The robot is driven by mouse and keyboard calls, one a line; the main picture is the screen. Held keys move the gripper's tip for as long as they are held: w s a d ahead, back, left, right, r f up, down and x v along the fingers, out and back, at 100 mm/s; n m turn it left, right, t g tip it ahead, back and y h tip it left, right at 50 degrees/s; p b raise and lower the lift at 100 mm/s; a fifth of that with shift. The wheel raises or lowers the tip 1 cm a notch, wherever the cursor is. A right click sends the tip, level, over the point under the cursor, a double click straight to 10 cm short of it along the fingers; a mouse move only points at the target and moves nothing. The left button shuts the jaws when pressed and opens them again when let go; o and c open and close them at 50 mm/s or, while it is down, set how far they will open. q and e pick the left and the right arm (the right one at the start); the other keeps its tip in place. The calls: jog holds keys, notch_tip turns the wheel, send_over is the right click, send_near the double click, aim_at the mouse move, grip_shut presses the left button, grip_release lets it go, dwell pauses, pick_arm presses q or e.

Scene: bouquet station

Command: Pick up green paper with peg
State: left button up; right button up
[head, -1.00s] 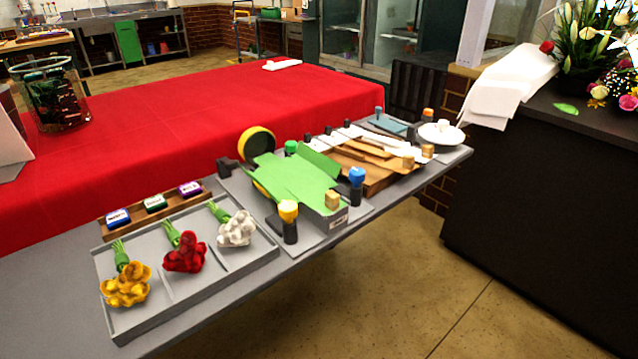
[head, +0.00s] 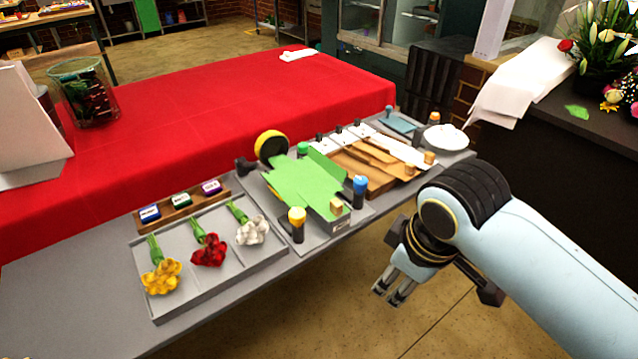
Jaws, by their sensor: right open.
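The green paper (head: 298,188) lies unfolded on a grey board on the table, with flaps angled out. A small wooden block-like peg (head: 336,207) sits at its front right corner. My right gripper (head: 387,297) hangs over the floor in front of the table, to the right of and lower in the picture than the paper. It is open and empty, apart from the paper and peg. My left gripper is not in view.
Posts with a yellow top (head: 297,216) and a blue top (head: 360,185) flank the paper's front edge. A grey tray (head: 222,279) with flower bunches is at left. Brown boards (head: 372,172) and a white bowl (head: 445,137) are at right.

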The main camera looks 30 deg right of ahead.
jog(key=w+r+n, duration=0.4)
jog(key=w, duration=0.2)
notch_tip(320, 180, up, 5)
jog(key=n+g+p, duration=0.1)
jog(key=n+g, duration=0.2)
jog(key=n, duration=0.8)
send_over(336, 202)
jog(key=shift+y, duration=0.4)
jog(key=f, duration=0.5)
jog(key=shift+w+f, duration=0.2)
jog(key=shift+f, duration=0.1)
jog(key=f+p, duration=0.1)
jog(key=f, duration=0.4)
jog(key=shift+s, duration=0.2)
jog(key=shift+c, duration=0.4)
grip_shut()
